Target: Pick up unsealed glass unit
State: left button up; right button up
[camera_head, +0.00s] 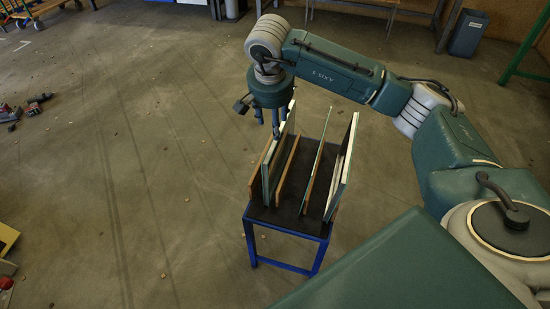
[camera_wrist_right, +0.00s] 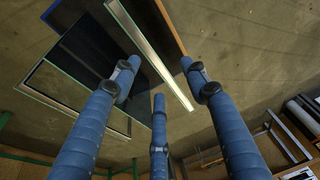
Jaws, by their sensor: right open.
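Several upright glass panes stand in a rack with a dark bed and blue legs (camera_head: 316,228). A glass unit (camera_head: 277,160) leans at the rack's left side. It seems to be the pane with a bright edge (camera_wrist_right: 147,48) in the right wrist view. I cannot tell which pane is the unsealed one. My right gripper (camera_head: 274,128) is over the far end of the left glass unit. In the right wrist view the gripper (camera_wrist_right: 158,80) has its three blue fingers spread, with the bright edge passing between their tips. Contact cannot be told. My left gripper is not in view.
A thin pane (camera_head: 317,160) and a thick pale-edged pane (camera_head: 345,165) stand further right in the rack, with wooden dividers between. A grey bin (camera_head: 467,33) is at the back right. Tools (camera_head: 25,108) lie far left. The floor left of the rack is mostly clear.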

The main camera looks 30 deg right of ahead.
aim_at(282, 127)
jog(key=shift+n+h, duration=0.3)
jog(key=shift+h, duration=0.4)
jog(key=shift+w+d+f+b, duration=0.25)
jog(key=shift+w+d+f, duration=0.45)
jog(key=shift+f, duration=0.65)
jog(key=shift+w+d+f+b, duration=0.25)
jog(key=shift+w+d+f, duration=0.2)
jog(key=shift+d+f, duration=0.8)
jog(key=shift+w+d+f+b, duration=0.25)
jog(key=shift+w+d+f, duration=0.35)
jog(key=shift+f, duration=0.9)
grip_shut()
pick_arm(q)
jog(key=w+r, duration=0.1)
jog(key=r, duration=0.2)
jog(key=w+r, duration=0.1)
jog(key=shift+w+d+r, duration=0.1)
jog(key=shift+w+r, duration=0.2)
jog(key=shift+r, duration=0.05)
pick_arm(e)
jog(key=shift+w+d+r, duration=0.1)
jog(key=shift+r, duration=0.05)
